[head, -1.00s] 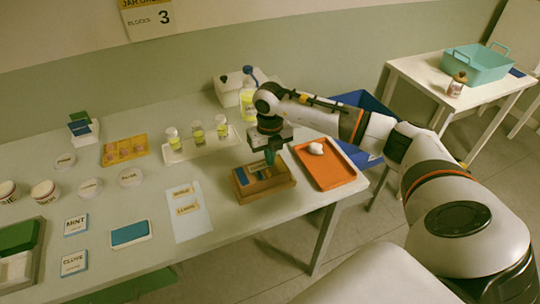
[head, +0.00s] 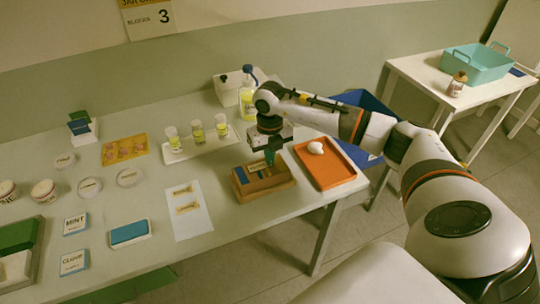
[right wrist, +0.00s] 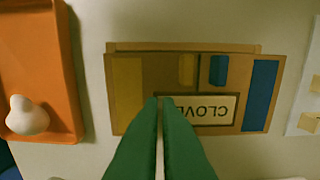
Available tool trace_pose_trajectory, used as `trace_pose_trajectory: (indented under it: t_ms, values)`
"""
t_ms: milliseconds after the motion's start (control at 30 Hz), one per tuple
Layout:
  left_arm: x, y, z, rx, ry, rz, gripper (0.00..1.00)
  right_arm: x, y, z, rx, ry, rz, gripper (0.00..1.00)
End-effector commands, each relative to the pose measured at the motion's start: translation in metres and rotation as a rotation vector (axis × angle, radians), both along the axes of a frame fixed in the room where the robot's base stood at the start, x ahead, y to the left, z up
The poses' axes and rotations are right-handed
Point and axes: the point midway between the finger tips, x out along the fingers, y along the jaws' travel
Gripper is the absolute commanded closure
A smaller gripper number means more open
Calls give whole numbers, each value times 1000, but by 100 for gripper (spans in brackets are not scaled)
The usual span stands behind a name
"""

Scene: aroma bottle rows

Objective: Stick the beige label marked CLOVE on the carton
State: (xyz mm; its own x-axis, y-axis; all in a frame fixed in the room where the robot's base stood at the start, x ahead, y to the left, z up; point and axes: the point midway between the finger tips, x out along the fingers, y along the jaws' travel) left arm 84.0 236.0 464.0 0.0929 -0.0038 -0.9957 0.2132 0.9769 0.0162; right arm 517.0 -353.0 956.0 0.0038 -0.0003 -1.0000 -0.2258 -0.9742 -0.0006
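The brown carton (head: 266,190) with blue and yellow bands sits near the table's right end. In the right wrist view the beige label marked CLOVE (right wrist: 212,109) lies over the carton's brown face (right wrist: 150,70), upside down in the picture. My right gripper (head: 270,158) points down at the carton. Its green fingers (right wrist: 160,100) are together, with a thin gap, tips at the label's left edge. I see nothing gripped between them. Whether the tips touch the label I cannot tell. My left gripper is not in view.
An orange tray (head: 340,176) with a white object (head: 316,147) is right of the carton. A white sheet (head: 190,226) with two beige strips lies to its left. Several yellow bottles stand on a white tray (head: 176,156) behind. A blue bin (head: 360,155) stands beyond the table's right end.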

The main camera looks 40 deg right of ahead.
Motion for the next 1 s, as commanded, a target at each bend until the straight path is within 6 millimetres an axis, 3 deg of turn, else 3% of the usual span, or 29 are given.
trace_pose_trajectory:
  t_ms: [400, 567, 1000]
  values:
    - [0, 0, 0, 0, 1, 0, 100, -2, 1, -3, 0, 7, 2, 100]
    - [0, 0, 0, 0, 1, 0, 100, -2, 1, -3, 0, 6, 2, 72]
    - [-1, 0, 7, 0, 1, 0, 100, -1, 1, 8, 0, 2, 1, 72]
